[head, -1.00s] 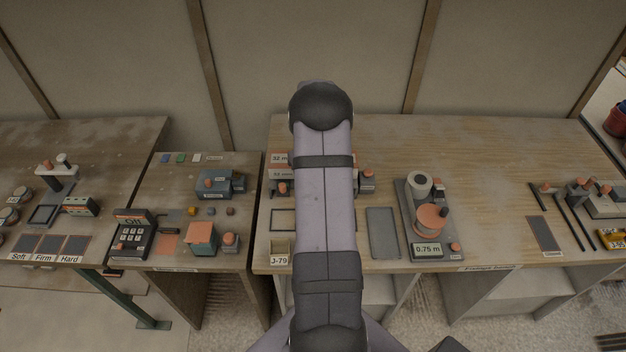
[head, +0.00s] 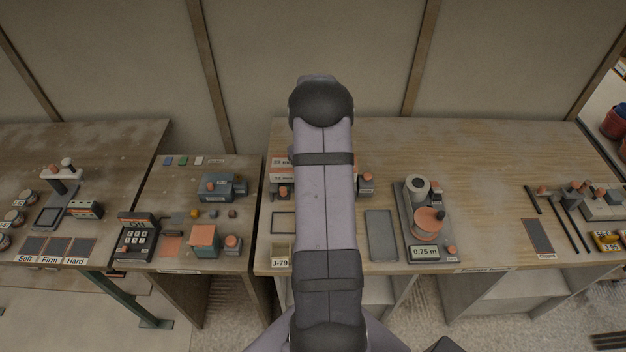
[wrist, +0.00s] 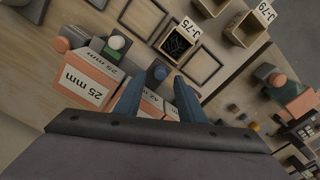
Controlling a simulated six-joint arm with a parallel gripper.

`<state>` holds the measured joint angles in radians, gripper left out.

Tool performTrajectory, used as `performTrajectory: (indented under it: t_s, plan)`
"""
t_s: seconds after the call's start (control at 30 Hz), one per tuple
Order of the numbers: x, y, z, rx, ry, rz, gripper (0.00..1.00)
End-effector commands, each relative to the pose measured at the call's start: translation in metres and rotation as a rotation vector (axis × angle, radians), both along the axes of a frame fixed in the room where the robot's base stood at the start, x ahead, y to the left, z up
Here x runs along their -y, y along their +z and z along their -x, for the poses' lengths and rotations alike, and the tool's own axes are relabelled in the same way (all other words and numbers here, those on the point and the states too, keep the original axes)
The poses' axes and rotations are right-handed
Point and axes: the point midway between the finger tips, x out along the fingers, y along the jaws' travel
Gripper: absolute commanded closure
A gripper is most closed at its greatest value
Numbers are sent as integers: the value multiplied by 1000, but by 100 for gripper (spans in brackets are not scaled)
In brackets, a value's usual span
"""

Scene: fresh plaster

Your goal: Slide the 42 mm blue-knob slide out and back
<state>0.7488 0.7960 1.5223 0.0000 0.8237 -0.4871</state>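My gripper (wrist: 160,82) has two blue fingers spread apart, one on each side of this block and close to the knob. I see a gap between the fingers and the knob, so it is not gripped. Part of the 42 mm block is hidden behind the gripper body. In the head view my arm covers the gripper and most of this slide unit.
Beside it in the wrist view are 25 mm blocks (wrist: 83,80), a pale knob with green (wrist: 117,42) and an orange knob (wrist: 62,44). Bins J-75 (wrist: 178,45) and J-79 (wrist: 246,28) stand on the bench. In the head view a grey tray (head: 381,235) lies right of my arm.

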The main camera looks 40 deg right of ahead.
Motion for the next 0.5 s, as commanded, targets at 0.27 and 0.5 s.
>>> performTrajectory:
  t_s: [0.27,0.5]
  plan:
    - [0,29,0,1,0,0,64]
    - [0,42,0,1,0,1,64]
